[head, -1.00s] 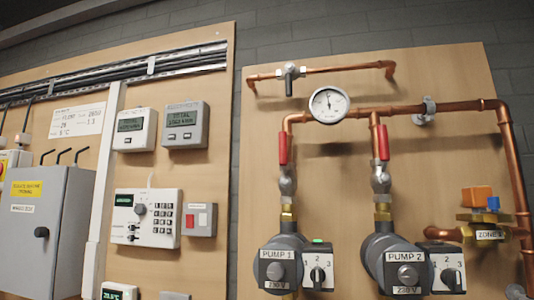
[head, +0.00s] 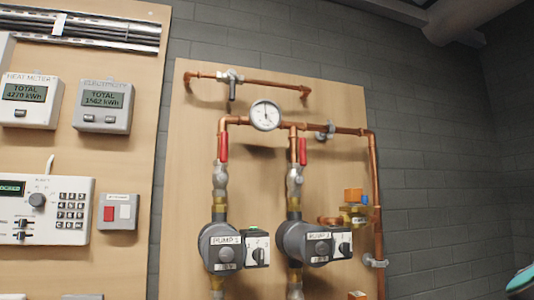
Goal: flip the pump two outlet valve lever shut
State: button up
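Pump 2 (head: 313,245) is the right one of two grey pumps on the wooden board. Its outlet valve (head: 295,182) sits above it on the copper pipe. That valve's red lever (head: 303,151) points straight up, in line with the pipe. Pump 1 (head: 222,247) stands to the left, with its own red lever (head: 223,148) also upright along the pipe. My gripper is not clearly in view; a small teal and dark piece at the lower right edge cannot be made out.
A pressure gauge (head: 265,115) sits on the top copper pipe (head: 340,129). An orange-topped zone valve (head: 354,206) is right of pump 2. Meters and a controller (head: 45,208) are on the left board. Bare grey wall (head: 440,180) lies to the right.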

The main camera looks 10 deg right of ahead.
aim_at(299, 179)
jog(key=u, duration=0.05)
jog(key=k, duration=1.3)
jog(key=u, duration=0.7)
jog(key=i, duration=1.5)
jog(key=z, duration=0.55)
